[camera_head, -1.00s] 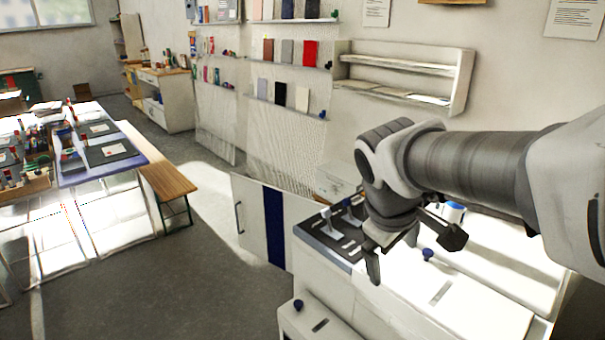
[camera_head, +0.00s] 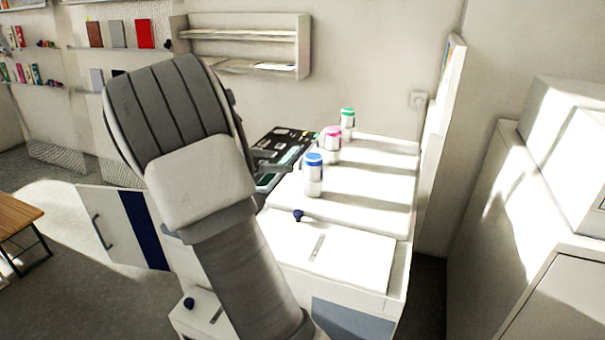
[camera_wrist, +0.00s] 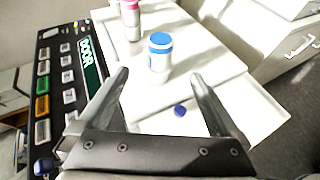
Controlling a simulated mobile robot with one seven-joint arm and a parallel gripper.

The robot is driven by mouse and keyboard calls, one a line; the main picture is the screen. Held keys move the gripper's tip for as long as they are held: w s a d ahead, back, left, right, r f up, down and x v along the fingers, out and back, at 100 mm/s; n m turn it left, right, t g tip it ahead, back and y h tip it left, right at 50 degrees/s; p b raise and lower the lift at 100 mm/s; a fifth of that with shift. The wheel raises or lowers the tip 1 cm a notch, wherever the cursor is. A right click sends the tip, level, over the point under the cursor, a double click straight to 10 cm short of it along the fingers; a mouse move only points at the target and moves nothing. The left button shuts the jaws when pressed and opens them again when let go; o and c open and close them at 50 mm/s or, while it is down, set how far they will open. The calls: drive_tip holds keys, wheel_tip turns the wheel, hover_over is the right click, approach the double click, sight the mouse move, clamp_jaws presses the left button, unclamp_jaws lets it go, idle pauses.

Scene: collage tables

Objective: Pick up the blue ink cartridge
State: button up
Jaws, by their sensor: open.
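The blue ink cartridge (camera_head: 313,176) is a white cylinder with a blue cap and a blue band. It stands upright on the white top of the machine, nearest in a row with a pink and a green one. In the wrist view the blue cartridge (camera_wrist: 160,56) stands ahead of my gripper (camera_wrist: 160,82), in line with the gap between the fingers and apart from them. My gripper is open and empty. In the head view my arm hides most of the gripper; only a finger part shows left of the cartridges.
The pink cartridge (camera_head: 331,144) and green cartridge (camera_head: 347,124) stand behind the blue one. A dark control panel (camera_head: 284,150) with keys lies to their left. A dark blue knob (camera_head: 298,215) sits in front. A wall shelf (camera_head: 245,45) hangs behind; a board (camera_head: 447,110) stands at the right.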

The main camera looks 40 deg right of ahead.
sight(305, 161)
drive_tip(key=shift+n, duration=0.3)
drive_tip(key=x, duration=1.2)
drive_tip(key=shift+w+d+r, duration=0.15)
drive_tip(key=shift+w+d, duration=0.2)
drive_tip(key=shift+s+x, duration=0.2)
drive_tip(key=shift+x, duration=1.15)
drive_tip(key=shift+s+x, duration=0.15)
drive_tip(key=shift+x, duration=1.2)
drive_tip(key=shift+a, duration=0.1)
drive_tip(key=shift+c, duration=0.2)
drive_tip(key=c, duration=1.4)
drive_tip(key=shift+h, duration=0.3)
clamp_jaws()
